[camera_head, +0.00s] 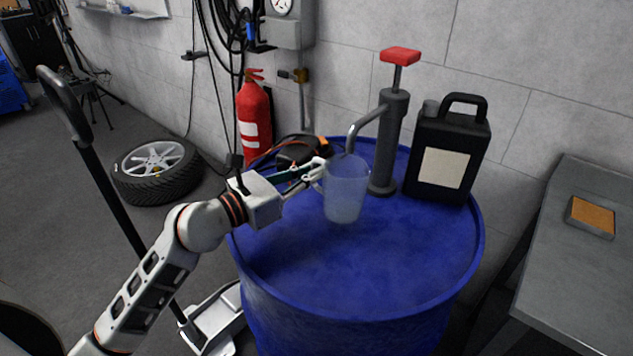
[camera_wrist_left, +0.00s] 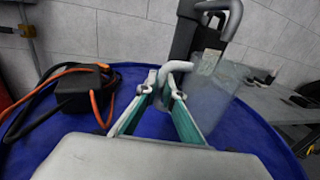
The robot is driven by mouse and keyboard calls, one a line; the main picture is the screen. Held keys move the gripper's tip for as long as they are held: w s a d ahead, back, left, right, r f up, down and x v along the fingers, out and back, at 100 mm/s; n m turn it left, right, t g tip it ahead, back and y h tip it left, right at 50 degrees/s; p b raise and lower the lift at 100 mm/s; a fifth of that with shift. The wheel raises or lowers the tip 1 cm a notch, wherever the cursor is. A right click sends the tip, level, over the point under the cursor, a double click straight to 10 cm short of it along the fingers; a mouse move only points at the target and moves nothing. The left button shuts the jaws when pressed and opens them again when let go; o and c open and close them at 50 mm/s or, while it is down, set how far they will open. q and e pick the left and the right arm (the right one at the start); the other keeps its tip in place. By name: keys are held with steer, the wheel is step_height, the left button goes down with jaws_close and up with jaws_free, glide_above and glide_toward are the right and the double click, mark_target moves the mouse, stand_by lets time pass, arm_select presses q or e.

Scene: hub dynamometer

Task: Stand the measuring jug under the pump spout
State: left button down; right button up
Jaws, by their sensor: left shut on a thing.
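The measuring jug (camera_head: 345,195) is translucent and upright over the blue drum top. I cannot tell whether its base touches the drum. My left gripper (camera_head: 318,172) is shut on the jug's handle, at the jug's left side. In the left wrist view the gripper fingers (camera_wrist_left: 166,82) close around the pale handle, with the jug (camera_wrist_left: 207,95) to their right. The hand pump (camera_head: 387,145) has a red grip and stands behind the jug. Its grey spout (camera_head: 362,124) curves down to the jug's mouth; its tip overlaps the rim in view. My right gripper is out of view.
The blue drum (camera_head: 400,265) has clear room at the front. A black canister (camera_head: 447,150) stands right of the pump. A dark box with orange cable (camera_wrist_left: 85,90) sits at the drum's back left. A grey bench (camera_head: 575,270) is at the right.

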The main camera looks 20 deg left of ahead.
arm_select(q)
steer(key=shift+w+d+r, duration=0.1)
steer(key=shift+w+d, duration=0.05)
steer(key=shift+w, duration=0.1)
step_height(320, 180, down, 4)
steer(key=shift+w+d+r+b, duration=0.1)
steer(key=shift+b, duration=0.6)
steer(key=shift+r, duration=0.1)
steer(key=shift+f, duration=0.2)
steer(key=c, duration=2.2)
jaws_free()
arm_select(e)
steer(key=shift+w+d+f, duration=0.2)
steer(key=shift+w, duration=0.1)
